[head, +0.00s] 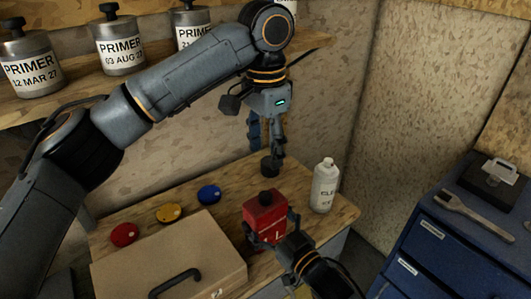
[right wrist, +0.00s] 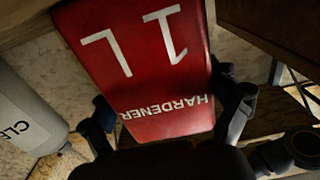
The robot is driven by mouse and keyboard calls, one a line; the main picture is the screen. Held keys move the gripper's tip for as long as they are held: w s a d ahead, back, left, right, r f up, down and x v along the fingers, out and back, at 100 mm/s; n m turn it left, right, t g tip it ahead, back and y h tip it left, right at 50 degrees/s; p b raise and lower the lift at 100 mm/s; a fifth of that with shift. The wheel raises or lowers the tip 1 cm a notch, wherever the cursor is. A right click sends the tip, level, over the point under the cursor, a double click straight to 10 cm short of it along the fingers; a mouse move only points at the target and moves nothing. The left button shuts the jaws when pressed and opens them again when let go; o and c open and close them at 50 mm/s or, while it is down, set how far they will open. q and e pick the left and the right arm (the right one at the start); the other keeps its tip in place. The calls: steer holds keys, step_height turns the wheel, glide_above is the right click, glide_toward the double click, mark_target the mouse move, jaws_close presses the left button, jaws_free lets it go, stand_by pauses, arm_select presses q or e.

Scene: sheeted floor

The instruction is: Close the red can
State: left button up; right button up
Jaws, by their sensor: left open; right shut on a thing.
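The red can (head: 262,225) stands upright on the wooden bench, with a black piece (head: 268,197) on its top. In the right wrist view the can (right wrist: 150,70) reads "1 L" and "HARDENER". My right gripper (head: 272,234) is shut around the can, one finger on each side; its fingers also show in the right wrist view (right wrist: 168,112). My left gripper (head: 271,148) is open, pointing down behind and above the can. A small dark round piece (head: 270,166) shows right below its fingers; I cannot tell whether they touch.
A white bottle (head: 325,186) stands right of the can. Red (head: 124,234), yellow (head: 168,213) and blue (head: 209,194) discs lie at left, behind a wooden case (head: 185,252). PRIMER cans (head: 121,48) stand on a shelf. A blue cabinet (head: 450,245) is at right.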

steer(key=o, duration=2.1)
steer(key=v, duration=1.2)
